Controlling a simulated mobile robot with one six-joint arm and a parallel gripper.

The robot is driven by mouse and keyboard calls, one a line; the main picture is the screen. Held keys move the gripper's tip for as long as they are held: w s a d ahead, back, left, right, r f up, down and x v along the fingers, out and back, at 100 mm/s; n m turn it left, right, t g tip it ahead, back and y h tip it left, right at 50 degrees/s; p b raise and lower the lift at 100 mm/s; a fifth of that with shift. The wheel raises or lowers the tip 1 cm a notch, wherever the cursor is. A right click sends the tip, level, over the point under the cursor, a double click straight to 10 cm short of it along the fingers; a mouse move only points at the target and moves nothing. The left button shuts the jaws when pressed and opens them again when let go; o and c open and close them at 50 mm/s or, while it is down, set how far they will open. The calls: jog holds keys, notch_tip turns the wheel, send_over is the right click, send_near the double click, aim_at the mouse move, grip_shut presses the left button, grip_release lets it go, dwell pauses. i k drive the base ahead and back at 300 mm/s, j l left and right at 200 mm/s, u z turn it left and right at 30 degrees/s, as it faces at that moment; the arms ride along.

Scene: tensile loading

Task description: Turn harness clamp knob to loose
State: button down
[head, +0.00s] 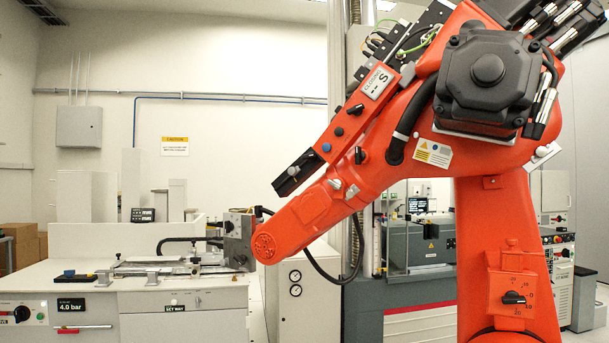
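No knob in the head view carries a label I can read as harness clamp. A black knob (513,298) sits on an orange plate with a numbered scale, low on the orange column at the right. Small black knobs (360,155) also show on the side of the orange arm, near its cables. My gripper (238,240) seems to be the grey block at the arm's left end, over the right part of the white bench. Its fingers cannot be made out, and it is far from the scaled knob.
The white bench (60,292) at the left bears a flat fixture (155,262), a "4.0 bar" display (71,305) and a black rotary knob (22,313). A grey machine (415,248) stands behind the arm. A cabinet with gauges (296,300) stands right of the bench.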

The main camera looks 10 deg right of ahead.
aim_at(311, 156)
jog(key=i+j+z, duration=0.25)
jog(key=i+j, duration=0.7)
jog(key=j, duration=0.15)
